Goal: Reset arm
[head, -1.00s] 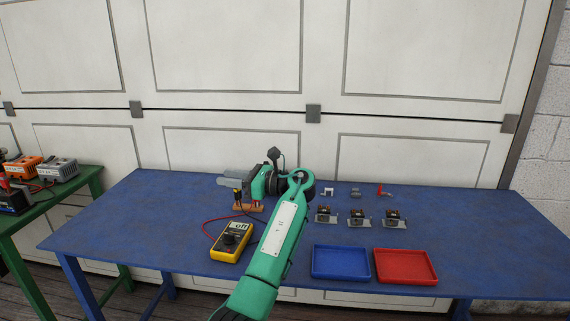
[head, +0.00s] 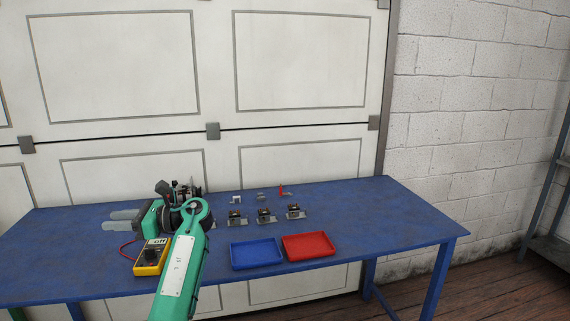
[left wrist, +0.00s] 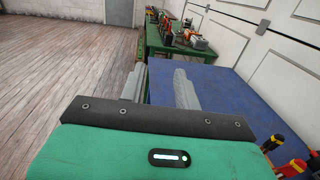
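My left gripper (head: 120,220) hangs above the left part of the blue table, pointing left, just beyond the yellow multimeter (head: 152,258). Its two grey fingers are apart in the left wrist view (left wrist: 163,85), with nothing held between them. My green left forearm comes in from the bottom and bends at the elbow. A dark and metallic assembly (head: 187,189) shows partly behind my arm; I cannot tell its full shape. My right arm and gripper are not in view.
A blue tray (head: 235,267) and a red tray (head: 333,251) sit at the table's front. Several small brown-topped parts on metal plates (head: 264,215) lie behind them, with small parts farther back. The table's (head: 400,218) right end is clear. A green bench (left wrist: 165,50) stands farther off.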

